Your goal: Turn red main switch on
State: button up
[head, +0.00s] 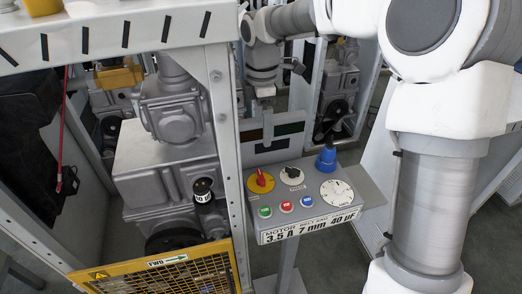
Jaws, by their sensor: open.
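The red main switch (261,178) is a red rotary handle on a round yellow plate, at the upper left of the grey control panel (372,192). Its handle looks tilted slightly left of upright; the markings around it are too small to read. My arm comes in from the right and bends over to the top middle. My gripper (264,92) hangs down above and beyond the panel, apart from the switch. It is open, with no object visible in it, though the fingers are small and hard to make out.
Beside the switch are a black knob (292,174), a blue knob (326,158) and a white dial (337,192). Green (265,211), red (286,206) and blue (306,201) buttons line the front. A metal post (227,150) and yellow guard (160,266) stand left.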

aim_at(261, 175)
jog(key=shift+n, duration=0.3)
jog(key=f, duration=1.2)
jog(key=f+p, duration=0.1)
jog(key=f, duration=0.5)
jog(key=shift+w+a, duration=0.25)
jog(key=shift+w, duration=0.05)
jog(key=c, duration=1.4)
